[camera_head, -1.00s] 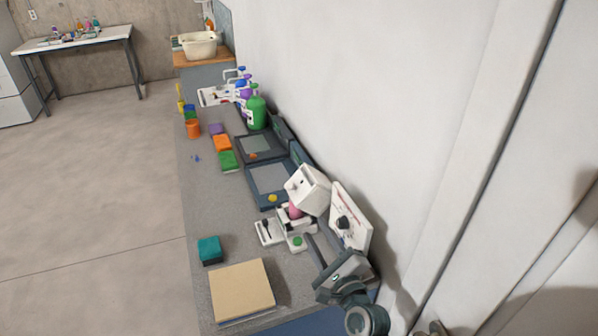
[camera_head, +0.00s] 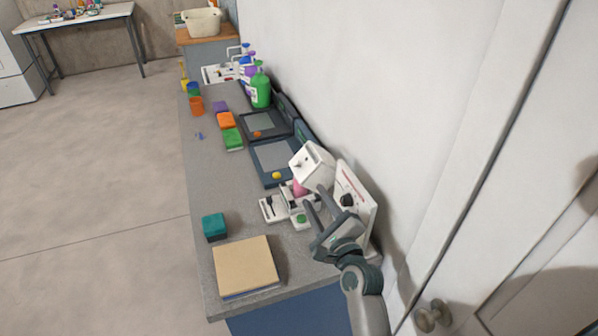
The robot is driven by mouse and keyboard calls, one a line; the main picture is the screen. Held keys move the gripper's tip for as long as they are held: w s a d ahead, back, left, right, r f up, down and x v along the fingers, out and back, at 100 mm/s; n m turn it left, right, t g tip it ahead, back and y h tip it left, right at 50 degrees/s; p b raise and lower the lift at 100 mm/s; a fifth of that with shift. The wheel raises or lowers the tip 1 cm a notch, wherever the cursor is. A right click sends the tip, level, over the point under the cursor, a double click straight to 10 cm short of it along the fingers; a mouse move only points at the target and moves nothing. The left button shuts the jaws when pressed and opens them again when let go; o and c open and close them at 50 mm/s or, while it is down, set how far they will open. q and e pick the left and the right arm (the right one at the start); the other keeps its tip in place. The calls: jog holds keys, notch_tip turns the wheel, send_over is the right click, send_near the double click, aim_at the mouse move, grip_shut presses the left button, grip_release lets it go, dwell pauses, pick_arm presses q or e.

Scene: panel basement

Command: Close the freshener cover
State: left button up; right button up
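The freshener is a white device near the wall on the grey counter. Its white box-like cover (camera_head: 312,163) is raised and tilted, with a pink part (camera_head: 299,188) showing below it. My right gripper (camera_head: 317,205) is just in front of the device, its two dark fingers apart and pointing toward the cover. Nothing shows between the fingers. Whether a finger touches the cover cannot be told. My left gripper is not in view.
A white panel with a black knob (camera_head: 347,199) stands right of the cover, close to my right gripper. A green-button unit (camera_head: 300,221), a tan book (camera_head: 246,265) and a teal block (camera_head: 214,227) lie on the counter (camera_head: 222,187). The wall bounds the right side.

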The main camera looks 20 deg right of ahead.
aim_at(297, 166)
jog(key=w+b, duration=0.2)
jog(key=w, duration=0.4)
jog(key=w+b, duration=0.3)
jog(key=w, duration=0.3)
jog(key=shift+a+f, duration=0.15)
jog(key=shift+a, duration=0.05)
jog(key=shift+w, duration=0.65)
grip_shut()
